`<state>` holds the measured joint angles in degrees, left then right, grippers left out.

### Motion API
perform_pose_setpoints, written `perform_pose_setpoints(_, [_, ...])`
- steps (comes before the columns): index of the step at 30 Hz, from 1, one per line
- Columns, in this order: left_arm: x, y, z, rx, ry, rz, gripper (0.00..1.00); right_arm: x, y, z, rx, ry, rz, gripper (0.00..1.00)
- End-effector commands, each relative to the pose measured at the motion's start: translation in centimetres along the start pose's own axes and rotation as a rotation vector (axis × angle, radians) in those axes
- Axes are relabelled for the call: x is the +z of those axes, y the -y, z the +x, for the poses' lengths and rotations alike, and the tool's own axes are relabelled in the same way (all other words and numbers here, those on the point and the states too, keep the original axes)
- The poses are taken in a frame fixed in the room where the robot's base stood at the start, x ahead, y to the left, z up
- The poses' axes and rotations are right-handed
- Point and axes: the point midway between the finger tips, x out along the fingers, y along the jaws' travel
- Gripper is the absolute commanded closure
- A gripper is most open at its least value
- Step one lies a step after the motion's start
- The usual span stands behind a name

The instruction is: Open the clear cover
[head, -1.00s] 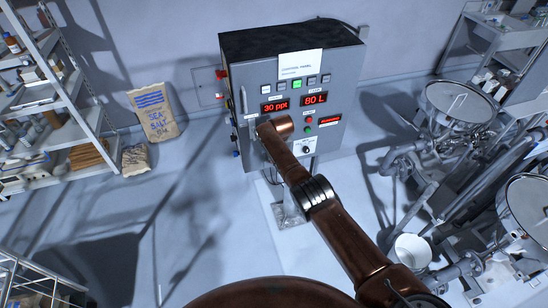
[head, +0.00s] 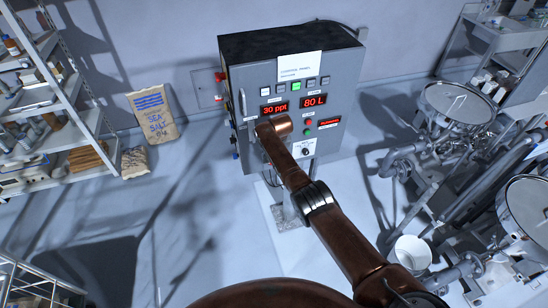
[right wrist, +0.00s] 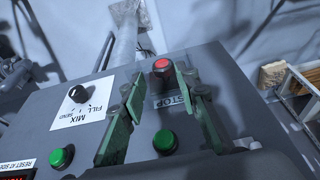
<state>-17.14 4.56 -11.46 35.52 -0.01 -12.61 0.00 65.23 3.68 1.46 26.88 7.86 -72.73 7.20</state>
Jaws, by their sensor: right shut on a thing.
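In the right wrist view the two green fingers of my right gripper (right wrist: 160,83) stand on either side of a red button (right wrist: 161,66), with a gap between them. The STOP label (right wrist: 170,101) lies below the button. In the head view my right arm reaches across the grey control panel (head: 345,70) and hides this gripper and the red STOP button. My left gripper is not in view.
A green button (right wrist: 165,142) sits close below the STOP label. A black knob (right wrist: 78,93) on a white plate and another green button (right wrist: 62,157) are to the left. Steel tanks (head: 460,105) stand right of the panel, shelves (head: 50,100) far left.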

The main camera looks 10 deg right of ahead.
Motion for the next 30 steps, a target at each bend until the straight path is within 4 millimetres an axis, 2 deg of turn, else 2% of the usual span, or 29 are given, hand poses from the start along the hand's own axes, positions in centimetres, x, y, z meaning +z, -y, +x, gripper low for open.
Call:
perform_pose_setpoints(1, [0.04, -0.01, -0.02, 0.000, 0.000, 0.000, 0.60, -0.91, -0.01, -0.63, 0.001, -0.023, -0.002, 1.00])
perform_pose_setpoints(11, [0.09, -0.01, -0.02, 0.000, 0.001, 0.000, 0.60, -0.91, -0.05, -0.64, 0.002, -0.023, -0.002, 1.00])
perform_pose_setpoints(12, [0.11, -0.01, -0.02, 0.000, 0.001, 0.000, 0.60, -0.89, -0.05, -0.64, 0.002, -0.022, -0.002, 0.69])
perform_pose_setpoints(19, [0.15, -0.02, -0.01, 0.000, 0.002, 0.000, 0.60, -0.47, -0.09, -0.33, 0.001, -0.013, -0.001, 0.54])
perform_pose_setpoints(30, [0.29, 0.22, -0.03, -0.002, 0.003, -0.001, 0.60, -0.31, -0.01, -0.42, 0.000, -0.009, -0.001, 0.54])
